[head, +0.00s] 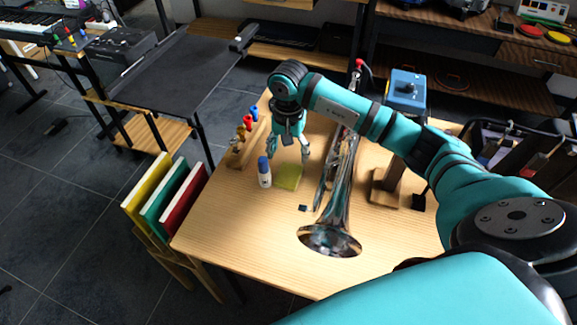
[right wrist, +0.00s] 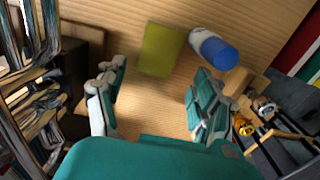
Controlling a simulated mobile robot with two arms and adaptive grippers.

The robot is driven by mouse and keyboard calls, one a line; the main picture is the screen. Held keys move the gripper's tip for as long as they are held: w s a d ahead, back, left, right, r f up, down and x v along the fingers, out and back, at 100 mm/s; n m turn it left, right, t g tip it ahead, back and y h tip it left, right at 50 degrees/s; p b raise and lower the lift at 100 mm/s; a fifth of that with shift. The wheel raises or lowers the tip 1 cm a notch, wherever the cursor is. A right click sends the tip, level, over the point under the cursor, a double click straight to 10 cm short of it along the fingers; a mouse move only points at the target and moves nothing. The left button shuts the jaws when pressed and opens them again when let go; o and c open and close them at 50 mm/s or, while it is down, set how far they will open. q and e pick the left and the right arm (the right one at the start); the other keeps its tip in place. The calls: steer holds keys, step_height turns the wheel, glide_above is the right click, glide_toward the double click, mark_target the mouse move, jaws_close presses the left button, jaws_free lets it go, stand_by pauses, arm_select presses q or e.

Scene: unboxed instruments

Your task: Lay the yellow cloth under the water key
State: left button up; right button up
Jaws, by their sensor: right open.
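The yellow cloth (head: 289,177) lies flat on the wooden table, beside a white bottle with a blue cap (head: 264,172). A silver brass instrument (head: 338,190) lies to the right of the cloth, its bell toward the front edge. Its water key is too small to make out. My right gripper (head: 289,155) is open and empty, above the table just behind the cloth in the head view. In the right wrist view the cloth (right wrist: 161,50) lies beyond the open fingers (right wrist: 155,98), with the bottle (right wrist: 213,48) to its right. My left gripper is not in view.
A wooden rack with coloured knobs (head: 243,140) stands at the table's left edge. A blue device (head: 405,92) on a wooden stand is at the right. A small dark object (head: 304,208) lies near the bell. The front left table area is clear.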

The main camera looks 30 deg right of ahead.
step_height(320, 180, up, 3)
steer(key=shift+f, duration=0.15)
steer(key=shift+o, duration=0.7)
steer(key=shift+r, duration=0.35)
steer(key=shift+o, duration=1)
steer(key=shift+r, duration=0.2)
steer(key=shift+o, duration=0.4)
steer(key=m, duration=0.4)
steer(key=r+m, duration=0.1)
steer(key=m, duration=0.1)
steer(key=shift+a, duration=0.3)
step_height(320, 180, up, 2)
steer(key=a+m, duration=0.1)
steer(key=m, duration=1.4)
steer(key=m+t+h+p, duration=0.1)
steer(key=m, duration=1.4)
glide_above(289, 174)
steer(key=a, duration=0.1)
step_height(289, 174, down, 10)
steer(key=shift+w+r, duration=0.1)
steer(key=f, duration=0.1)
steer(key=f+p, duration=0.1)
steer(key=f, duration=0.1)
steer(key=d+f, duration=0.1)
steer(key=f, duration=0.1)
steer(key=shift+f, duration=0.25)
